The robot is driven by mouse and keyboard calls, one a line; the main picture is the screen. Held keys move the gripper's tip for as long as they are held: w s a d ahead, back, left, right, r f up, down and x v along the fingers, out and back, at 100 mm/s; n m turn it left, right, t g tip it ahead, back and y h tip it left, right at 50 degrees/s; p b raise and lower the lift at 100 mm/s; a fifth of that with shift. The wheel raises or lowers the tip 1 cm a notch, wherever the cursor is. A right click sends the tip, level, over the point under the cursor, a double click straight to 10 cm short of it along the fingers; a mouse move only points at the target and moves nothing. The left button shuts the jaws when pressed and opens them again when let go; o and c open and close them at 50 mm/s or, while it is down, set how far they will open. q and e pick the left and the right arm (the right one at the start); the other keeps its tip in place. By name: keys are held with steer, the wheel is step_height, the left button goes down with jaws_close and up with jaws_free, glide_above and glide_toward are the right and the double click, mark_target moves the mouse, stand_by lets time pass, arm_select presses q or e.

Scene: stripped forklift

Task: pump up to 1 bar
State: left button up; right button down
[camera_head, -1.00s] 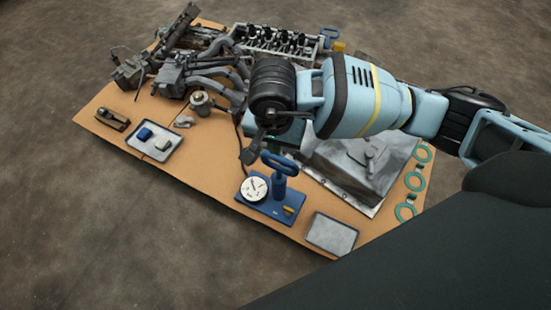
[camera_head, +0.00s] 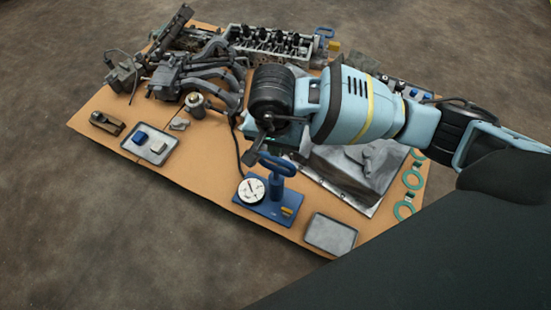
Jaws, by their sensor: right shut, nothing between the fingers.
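A blue hand pump stands on the front part of the board, with a blue base plate (camera_head: 270,210), an upright cylinder (camera_head: 276,187) and a blue loop handle (camera_head: 277,164) on top. A round white gauge (camera_head: 251,190) with a dark needle sits on the left of the base; its reading is too small to tell. My right gripper (camera_head: 251,157) is shut and empty. Its dark fingers point down just left of the pump handle, close to its left end; I cannot tell whether they touch. My left gripper is not in view.
A grey tray with small blocks (camera_head: 151,157) lies at the left. An empty grey tray (camera_head: 330,234) lies right of the pump. Engine parts (camera_head: 270,42) fill the back. A grey metal cover (camera_head: 350,170) and green rings (camera_head: 412,180) are at the right. The board's front left is clear.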

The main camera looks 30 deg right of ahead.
mark_target(276, 161)
steer(key=shift+w+d+f+b, duration=0.1)
steer(key=shift+f+b, duration=0.55)
steer(key=shift+f, duration=0.4)
steer(key=shift+w+f+b, duration=0.1)
steer(key=shift+f+b, duration=0.55)
steer(key=shift+f, duration=0.5)
step_height(276, 161, down, 4)
steer(key=b, duration=0.2)
steer(key=shift+b, duration=0.35)
steer(key=shift+s+a+r+p, duration=0.3)
steer(key=shift+s+a+p, duration=0.2)
steer(key=shift+s+p, duration=0.15)
steer(key=shift+s+a+r+p, duration=0.3)
steer(key=shift+s+a+p, duration=0.15)
steer(key=shift+s+p, duration=0.15)
step_height(276, 161, up, 8)
steer(key=p, duration=0.3)
steer(key=shift+s+a, duration=0.25)
steer(key=shift+a, duration=0.05)
steer(key=shift+f, duration=0.1)
